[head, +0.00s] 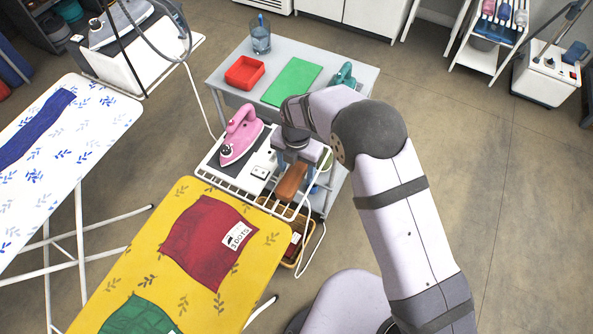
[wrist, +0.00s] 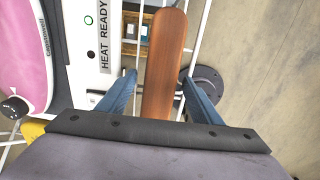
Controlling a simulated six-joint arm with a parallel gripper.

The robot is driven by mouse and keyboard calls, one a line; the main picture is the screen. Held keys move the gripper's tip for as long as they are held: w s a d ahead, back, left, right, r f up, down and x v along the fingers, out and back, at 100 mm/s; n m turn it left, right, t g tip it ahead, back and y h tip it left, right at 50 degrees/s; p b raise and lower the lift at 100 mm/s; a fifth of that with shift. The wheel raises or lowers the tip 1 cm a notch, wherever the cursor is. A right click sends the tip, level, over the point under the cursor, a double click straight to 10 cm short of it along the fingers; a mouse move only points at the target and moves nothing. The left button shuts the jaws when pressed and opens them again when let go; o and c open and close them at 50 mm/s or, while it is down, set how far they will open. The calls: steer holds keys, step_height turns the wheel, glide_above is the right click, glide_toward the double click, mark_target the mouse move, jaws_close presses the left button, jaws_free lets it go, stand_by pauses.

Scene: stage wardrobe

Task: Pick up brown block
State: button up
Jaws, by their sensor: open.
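The brown block (head: 291,181) is long, with a rounded end and wood grain. It lies at the right side of the white wire rack, below my gripper (head: 300,155) in the head view. In the wrist view the brown block (wrist: 166,50) runs up the middle, between the two blue fingers of my gripper (wrist: 160,88). The fingers are open, one on each side of it. A narrow gap shows on the left; on the right the finger is very close, and I cannot tell whether it touches. The block's near end is hidden by the gripper body.
A pink iron (head: 240,137) stands left of the block, beside a panel marked HEAT READY (wrist: 103,35). A wicker basket (head: 290,246) sits below. The yellow ironing board (head: 262,240) with a red cloth is in front. A grey table (head: 350,75) stands behind.

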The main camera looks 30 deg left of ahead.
steer(key=shift+c, duration=0.7)
jaws_close()
